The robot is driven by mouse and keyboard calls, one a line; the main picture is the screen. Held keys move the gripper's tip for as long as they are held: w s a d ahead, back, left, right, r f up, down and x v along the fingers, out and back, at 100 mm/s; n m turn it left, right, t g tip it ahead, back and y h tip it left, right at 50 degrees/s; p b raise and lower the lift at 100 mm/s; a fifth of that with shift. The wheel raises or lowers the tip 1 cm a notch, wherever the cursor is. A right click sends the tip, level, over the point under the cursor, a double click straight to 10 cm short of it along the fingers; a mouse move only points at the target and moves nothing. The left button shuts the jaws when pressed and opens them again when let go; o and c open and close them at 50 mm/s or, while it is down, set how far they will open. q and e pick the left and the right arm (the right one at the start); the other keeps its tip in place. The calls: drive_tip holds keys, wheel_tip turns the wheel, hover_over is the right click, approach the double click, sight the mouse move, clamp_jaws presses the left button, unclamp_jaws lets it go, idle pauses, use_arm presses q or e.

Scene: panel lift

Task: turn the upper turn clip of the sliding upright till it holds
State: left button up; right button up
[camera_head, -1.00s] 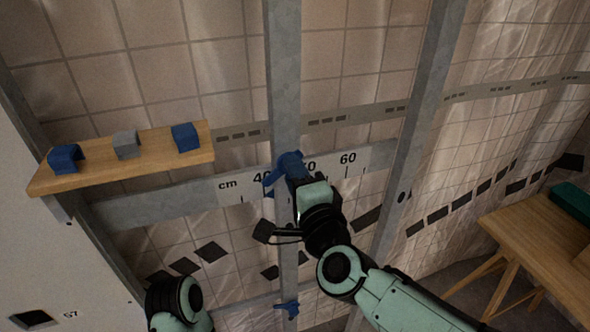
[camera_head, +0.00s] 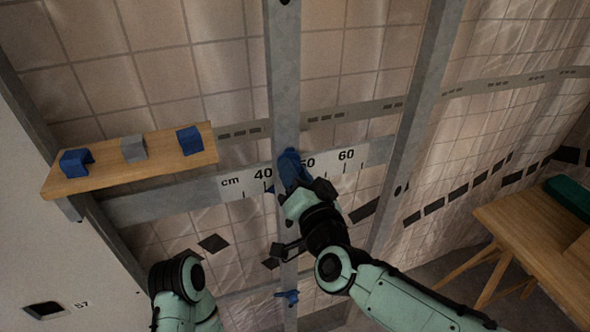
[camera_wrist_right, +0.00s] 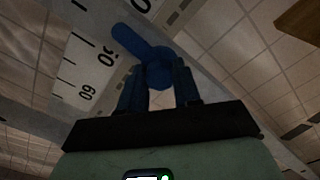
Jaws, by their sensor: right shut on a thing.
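The sliding upright (camera_head: 284,90) is a grey metal post that crosses the centimetre rail (camera_head: 150,205) near the 40 and 50 marks. The blue upper turn clip (camera_head: 288,163) sits on the upright at the rail, partly hidden by my right gripper (camera_head: 296,184). In the right wrist view, the clip's round hub (camera_wrist_right: 157,68) lies between my fingers (camera_wrist_right: 160,88), and its arm points to the upper left. My right gripper is shut on the clip. A blue lower clip (camera_head: 288,297) shows further down the upright. My left gripper is out of view; only part of that arm shows.
A wooden shelf (camera_head: 110,178) at the left holds two blue blocks and a grey one. Another grey upright (camera_head: 415,110) stands to the right. A wooden table (camera_head: 530,235) with a green object (camera_head: 570,197) is at the far right. Tiled wall lies behind.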

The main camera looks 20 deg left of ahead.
drive_tip(key=shift+n, duration=0.5)
drive_tip(key=o, duration=1.1)
drive_tip(key=shift+c, duration=0.2)
drive_tip(key=shift+s+d, duration=0.1)
drive_tip(key=b+v, duration=0.1)
drive_tip(key=v, duration=1.2)
drive_tip(key=shift+b, duration=0.35)
